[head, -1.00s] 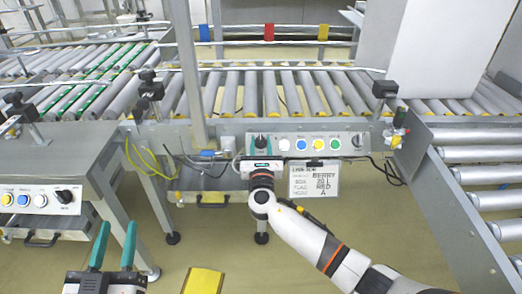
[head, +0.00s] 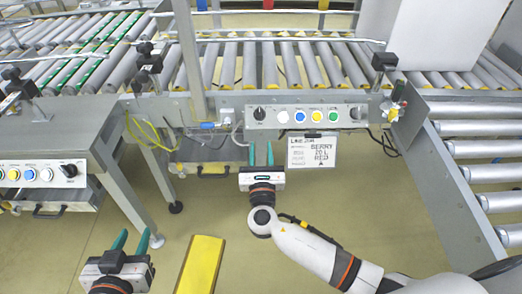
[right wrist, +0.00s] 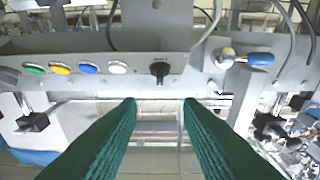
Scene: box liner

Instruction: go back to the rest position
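My right gripper (head: 261,155) is in the middle of the head view, just below the conveyor's front control panel (head: 308,116). Its two green fingers are apart with nothing between them. In the right wrist view the fingers (right wrist: 160,125) are spread and empty, facing the panel's knob and buttons. My left gripper (head: 131,240) is at the lower left of the head view, over the floor, with its green fingers apart and empty.
A roller conveyor (head: 270,60) runs across the back, with another roller track (head: 485,160) at the right. A side table with buttons (head: 45,172) stands at left. A label card (head: 312,151) hangs under the panel. A yellow plate (head: 200,265) is below; bare floor lies around it.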

